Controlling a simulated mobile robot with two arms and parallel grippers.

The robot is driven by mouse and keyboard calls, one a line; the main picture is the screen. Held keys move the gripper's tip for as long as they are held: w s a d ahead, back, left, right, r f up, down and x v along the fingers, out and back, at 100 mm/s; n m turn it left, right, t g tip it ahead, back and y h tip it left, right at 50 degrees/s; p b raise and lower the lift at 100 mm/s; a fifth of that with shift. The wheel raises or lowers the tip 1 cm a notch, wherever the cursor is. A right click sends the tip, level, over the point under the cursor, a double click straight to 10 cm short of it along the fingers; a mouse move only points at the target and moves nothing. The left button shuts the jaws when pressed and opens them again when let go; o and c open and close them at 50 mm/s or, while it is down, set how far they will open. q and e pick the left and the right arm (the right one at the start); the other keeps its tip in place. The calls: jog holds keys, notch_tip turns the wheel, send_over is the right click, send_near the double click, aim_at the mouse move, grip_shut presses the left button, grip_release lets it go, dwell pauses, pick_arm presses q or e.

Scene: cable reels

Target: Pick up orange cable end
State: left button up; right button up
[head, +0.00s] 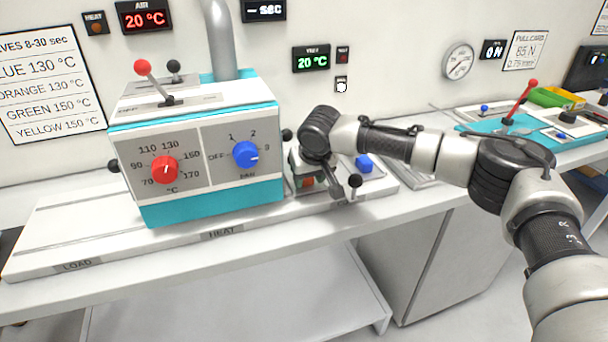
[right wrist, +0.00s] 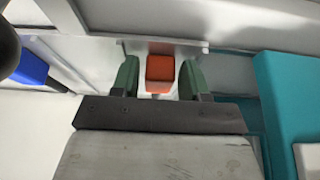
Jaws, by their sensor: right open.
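The orange cable end (right wrist: 159,70) shows in the right wrist view as a small orange block. It lies between the two green fingers of my right gripper (right wrist: 158,80), with a visible gap on each side. My right gripper is open and points down at it. In the head view, a small patch of the orange cable end (head: 308,182) shows just right of the teal and grey heater box, mostly hidden by my right gripper (head: 304,176). My left gripper is not in view.
The heater box (head: 205,205), with red and blue dials, stands close left of my right gripper. A blue piece (head: 363,163) and a black-knobbed lever (head: 355,181) are near its right side. A teal panel with a red lever (head: 520,100) lies farther right. The bench's left part is clear.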

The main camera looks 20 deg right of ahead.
jog(key=shift+c, duration=0.4)
jog(key=c, duration=0.6)
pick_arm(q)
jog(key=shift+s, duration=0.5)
pick_arm(e)
jog(key=shift+r, duration=0.15)
